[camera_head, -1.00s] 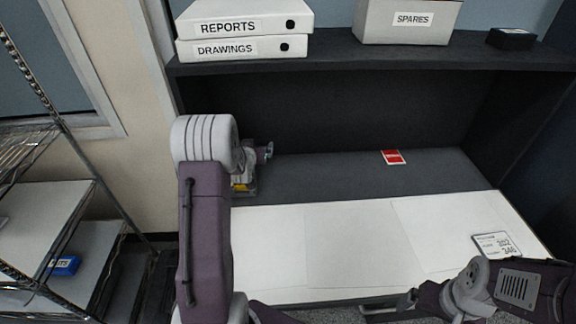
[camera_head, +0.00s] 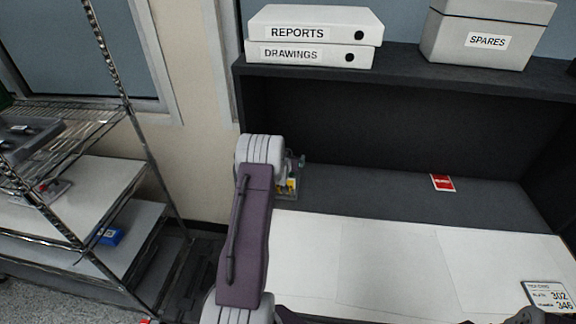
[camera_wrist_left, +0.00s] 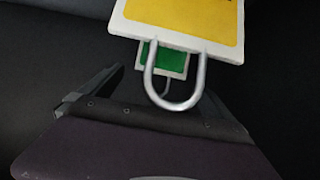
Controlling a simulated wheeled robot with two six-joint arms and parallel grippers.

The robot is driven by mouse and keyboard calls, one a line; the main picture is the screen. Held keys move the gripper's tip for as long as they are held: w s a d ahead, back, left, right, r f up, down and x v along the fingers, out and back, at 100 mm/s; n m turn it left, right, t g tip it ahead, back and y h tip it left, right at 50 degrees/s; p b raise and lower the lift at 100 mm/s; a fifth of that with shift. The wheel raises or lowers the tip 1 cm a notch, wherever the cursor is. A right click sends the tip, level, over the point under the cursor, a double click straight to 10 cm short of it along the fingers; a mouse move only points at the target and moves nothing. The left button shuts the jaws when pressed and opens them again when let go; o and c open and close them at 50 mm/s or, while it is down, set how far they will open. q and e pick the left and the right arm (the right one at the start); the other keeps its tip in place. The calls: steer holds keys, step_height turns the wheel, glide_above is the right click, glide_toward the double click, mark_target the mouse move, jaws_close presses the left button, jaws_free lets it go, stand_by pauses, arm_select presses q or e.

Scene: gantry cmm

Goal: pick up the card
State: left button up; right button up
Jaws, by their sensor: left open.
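A small red card with a white part (camera_head: 442,182) lies flat on the dark grey strip at the back of the work surface. A white printed card with black numbers (camera_head: 546,295) lies at the right. My left gripper (camera_head: 291,186) is at the left end of the surface, well left of the red card and mostly hidden behind my arm. In the left wrist view, a white-edged yellow tag (camera_wrist_left: 185,20) and a green tag (camera_wrist_left: 165,58) with a metal loop show beyond my open left gripper (camera_wrist_left: 160,95). Contact with them cannot be told.
White binders (camera_head: 314,35) and a spares box (camera_head: 486,35) stand on the dark shelf (camera_head: 400,68) above the surface. A wire rack (camera_head: 80,150) with a blue item (camera_head: 110,236) stands at the left. The white front sheets (camera_head: 385,262) are mostly bare.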

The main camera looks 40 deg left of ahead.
arm_select(q)
steer(key=shift+x, duration=0.75)
steer(key=c, duration=1.8)
